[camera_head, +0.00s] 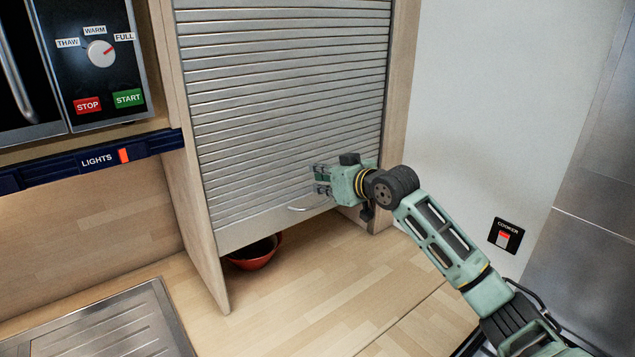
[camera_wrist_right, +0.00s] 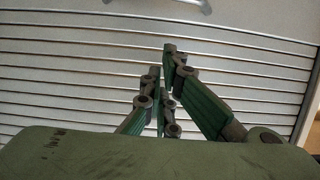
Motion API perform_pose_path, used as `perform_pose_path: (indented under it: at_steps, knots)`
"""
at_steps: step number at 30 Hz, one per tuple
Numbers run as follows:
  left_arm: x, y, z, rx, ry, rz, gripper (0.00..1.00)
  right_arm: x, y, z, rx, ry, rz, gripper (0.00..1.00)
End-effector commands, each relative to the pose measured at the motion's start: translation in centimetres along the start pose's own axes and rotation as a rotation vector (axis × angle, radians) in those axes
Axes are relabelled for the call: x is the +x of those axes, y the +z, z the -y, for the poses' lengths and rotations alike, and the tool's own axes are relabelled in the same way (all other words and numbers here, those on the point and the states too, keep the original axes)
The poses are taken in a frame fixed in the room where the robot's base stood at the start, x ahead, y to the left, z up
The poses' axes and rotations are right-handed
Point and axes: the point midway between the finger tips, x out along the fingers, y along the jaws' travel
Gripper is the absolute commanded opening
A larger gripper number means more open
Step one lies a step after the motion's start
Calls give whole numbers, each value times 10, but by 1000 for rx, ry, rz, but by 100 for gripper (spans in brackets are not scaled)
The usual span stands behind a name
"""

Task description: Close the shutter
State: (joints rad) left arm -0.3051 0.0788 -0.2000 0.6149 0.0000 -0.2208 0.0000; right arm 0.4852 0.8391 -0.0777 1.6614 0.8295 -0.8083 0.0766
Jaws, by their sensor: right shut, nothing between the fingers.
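The grey slatted shutter (camera_head: 280,110) hangs in a wooden cabinet frame and is mostly lowered. A gap is left between its bottom edge and the wooden worktop. A curved metal handle (camera_head: 310,205) is near its bottom edge, and a handle (camera_wrist_right: 190,3) also shows at the top of the right wrist view. My right gripper (camera_head: 318,181) is shut and empty, in front of the slats just above the handle. In the right wrist view its fingers (camera_wrist_right: 165,72) stand against the slats. I cannot tell whether they touch. My left gripper is not in view.
A red-brown bowl (camera_head: 254,254) sits under the shutter, partly hidden. A microwave (camera_head: 75,60) and a lights panel (camera_head: 100,158) are at the left. A metal sink drainer (camera_head: 110,325) is at lower left. The worktop (camera_head: 320,280) in front is clear.

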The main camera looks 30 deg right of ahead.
Motion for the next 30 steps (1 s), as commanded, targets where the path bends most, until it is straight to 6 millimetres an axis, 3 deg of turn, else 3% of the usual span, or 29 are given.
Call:
perform_pose_path:
  at_steps: [2, 3, 6, 12, 25, 30]
  knots:
    - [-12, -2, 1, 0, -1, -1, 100, 14, -5, 0, 3, 1, 0, 0]
    - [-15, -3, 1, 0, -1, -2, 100, 18, 3, 0, 2, 0, 5, 0]
    - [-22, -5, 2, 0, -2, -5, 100, 20, 20, 0, -1, 2, 5, 0]
    - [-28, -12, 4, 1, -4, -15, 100, 24, 36, 0, -2, 1, 0, 0]
    - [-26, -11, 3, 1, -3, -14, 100, 25, 40, -1, -2, 2, -1, 0]
    - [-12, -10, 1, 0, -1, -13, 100, 28, 52, -11, -2, 4, 1, 0]
